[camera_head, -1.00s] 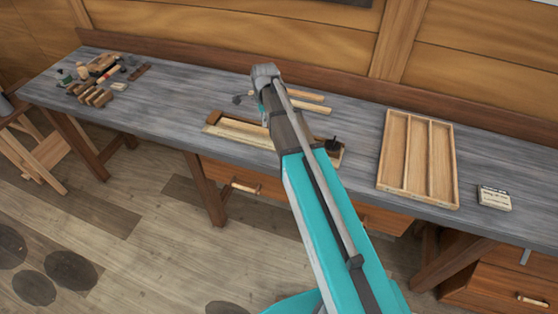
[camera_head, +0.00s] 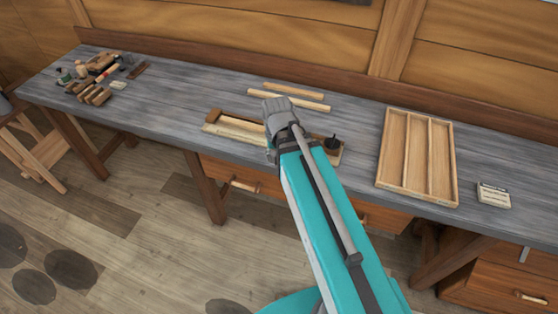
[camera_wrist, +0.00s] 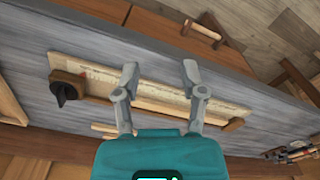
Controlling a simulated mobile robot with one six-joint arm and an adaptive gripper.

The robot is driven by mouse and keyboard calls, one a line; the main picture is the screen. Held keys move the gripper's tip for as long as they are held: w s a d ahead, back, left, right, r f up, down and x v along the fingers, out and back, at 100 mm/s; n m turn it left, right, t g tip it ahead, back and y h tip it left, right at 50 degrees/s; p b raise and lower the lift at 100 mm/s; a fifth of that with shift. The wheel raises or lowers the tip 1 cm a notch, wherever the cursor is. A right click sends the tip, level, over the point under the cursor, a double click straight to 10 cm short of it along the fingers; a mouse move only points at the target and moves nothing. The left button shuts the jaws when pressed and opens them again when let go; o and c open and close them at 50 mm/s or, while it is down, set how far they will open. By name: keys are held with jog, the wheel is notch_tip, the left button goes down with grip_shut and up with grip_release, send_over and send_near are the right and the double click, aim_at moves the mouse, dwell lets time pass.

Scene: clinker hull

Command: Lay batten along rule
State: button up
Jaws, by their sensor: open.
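A pale board marked like a rule (camera_head: 215,130) lies along the bench's front, under my gripper. It has a brown block (camera_head: 215,115) at its left end and a dark knob (camera_head: 332,143) at its right. In the wrist view the board (camera_wrist: 150,88) crosses the picture, with the knob (camera_wrist: 64,90) at left. A wooden strip (camera_wrist: 165,108) runs along it. Two loose battens (camera_head: 290,100) lie behind the board in the head view. My gripper (camera_head: 272,142) is open and its fingers (camera_wrist: 160,72) overlap the board in the wrist view. I cannot tell its height.
A three-compartment wooden tray (camera_head: 381,165) stands right of the board, with a small card (camera_head: 494,195) beyond it. Hand tools and wooden blocks (camera_head: 97,95) crowd the bench's left end. The grey bench top (camera_head: 175,100) between is clear. A wooden wall rises behind.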

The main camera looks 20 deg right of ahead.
jog(key=shift+s+n, duration=1)
jog(key=shift+s, duration=0.05)
jog(key=shift+c, duration=0.2)
dwell(0.4)
